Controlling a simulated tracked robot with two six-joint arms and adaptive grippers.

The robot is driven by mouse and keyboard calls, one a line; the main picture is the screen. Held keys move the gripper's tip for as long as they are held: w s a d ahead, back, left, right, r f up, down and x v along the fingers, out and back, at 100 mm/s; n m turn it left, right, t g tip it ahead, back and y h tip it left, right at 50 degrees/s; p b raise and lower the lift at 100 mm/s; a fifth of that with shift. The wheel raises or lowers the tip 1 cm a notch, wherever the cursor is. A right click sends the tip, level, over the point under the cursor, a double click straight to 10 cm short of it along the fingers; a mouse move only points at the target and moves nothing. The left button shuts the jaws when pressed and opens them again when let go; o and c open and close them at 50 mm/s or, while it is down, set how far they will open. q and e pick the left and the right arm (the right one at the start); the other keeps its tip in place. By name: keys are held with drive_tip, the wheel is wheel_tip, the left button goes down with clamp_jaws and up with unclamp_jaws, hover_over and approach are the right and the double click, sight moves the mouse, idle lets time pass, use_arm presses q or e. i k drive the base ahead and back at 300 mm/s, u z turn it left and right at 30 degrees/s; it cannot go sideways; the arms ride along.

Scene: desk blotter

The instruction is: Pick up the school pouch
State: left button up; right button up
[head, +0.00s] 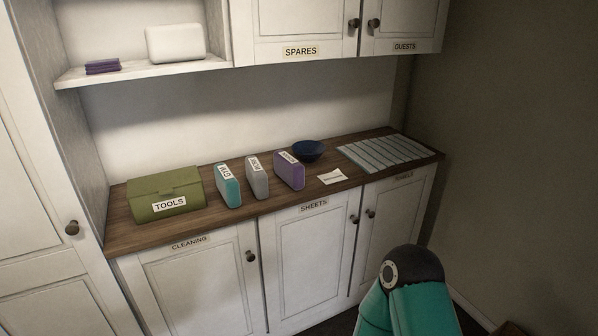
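Three upright pouches stand in a row on the wooden counter (240,220). The teal pouch (233,194) has a label that seems to read GYM. The grey pouch (260,185) is in the middle; its label is too small to read surely. The purple pouch (295,178) is on the right; its small slanted label is not clearly legible either. I cannot tell surely from the labels which one is the school pouch. Neither gripper is in view; only a teal and black link of my arm shows at the lower right.
A green TOOLS box (150,187) stands left of the pouches. A dark blue bowl (308,150), a white card (332,176) and a striped mat (385,152) are to the right. A shelf (125,72) above holds a white case (175,43) and a purple stack (103,66).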

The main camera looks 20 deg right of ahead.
sight(289, 169)
drive_tip(key=i, duration=1)
